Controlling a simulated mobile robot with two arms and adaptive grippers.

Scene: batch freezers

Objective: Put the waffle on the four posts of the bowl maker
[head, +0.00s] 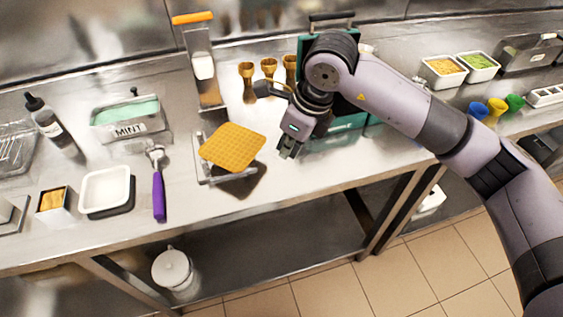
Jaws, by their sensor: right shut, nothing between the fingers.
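The square golden waffle (232,147) lies flat or nearly flat over the front part of the bowl maker, with its right side reaching past the frame. A shadow on the counter below shows that it is raised. The bowl maker (207,82) has a metal upright and an orange handle at the top; a metal frame edge (203,172) shows left of the waffle. The posts are hidden under the waffle, so I cannot tell how many bear it. My right gripper (287,149) is shut and empty, just right of the waffle and apart from it. My left gripper is out of view.
A mint tub (128,130), a white tray (106,190) and a purple-handled scoop (158,188) stand to the left. Several golden cones (247,78) stand behind my right gripper. A teal box (335,137) is partly hidden by my right arm. The counter's front edge is near.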

